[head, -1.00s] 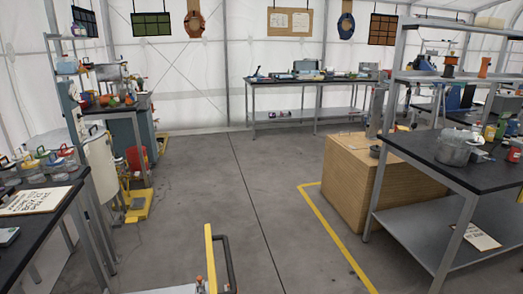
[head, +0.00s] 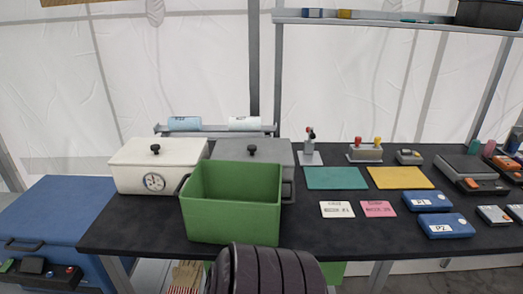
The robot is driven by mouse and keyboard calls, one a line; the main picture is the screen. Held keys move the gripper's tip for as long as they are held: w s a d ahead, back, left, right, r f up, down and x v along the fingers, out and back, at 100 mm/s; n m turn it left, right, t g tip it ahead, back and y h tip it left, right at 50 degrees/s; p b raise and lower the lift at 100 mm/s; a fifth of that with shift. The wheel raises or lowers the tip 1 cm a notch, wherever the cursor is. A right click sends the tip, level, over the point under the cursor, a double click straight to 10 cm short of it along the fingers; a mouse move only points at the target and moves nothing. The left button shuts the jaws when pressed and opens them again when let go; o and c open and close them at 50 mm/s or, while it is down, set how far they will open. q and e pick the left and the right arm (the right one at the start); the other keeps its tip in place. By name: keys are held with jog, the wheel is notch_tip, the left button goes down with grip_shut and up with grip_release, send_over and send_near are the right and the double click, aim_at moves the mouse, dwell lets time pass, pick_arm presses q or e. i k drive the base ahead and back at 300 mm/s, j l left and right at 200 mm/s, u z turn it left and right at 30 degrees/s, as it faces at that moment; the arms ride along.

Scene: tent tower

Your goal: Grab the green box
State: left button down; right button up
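The green box (head: 231,212) stands upright on the black worktable, left of the middle in the head view. It is open-topped, and I see part of its inner walls. It has a dark handle on its left side and another on its right. Its front bottom edge is near the table's front edge. Neither of my grippers is in view, and nothing is seen holding the box.
A white lidded container (head: 130,176) with a dial stands left of the box. A grey lidded container (head: 277,153) stands close behind it. Mats, cards and blue cases (head: 446,225) lie to the right. A blue chest (head: 45,216) stands at far left.

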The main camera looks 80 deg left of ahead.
aim_at(222, 202)
jog(key=k+j+u, duration=0.1)
jog(key=u, duration=2.7)
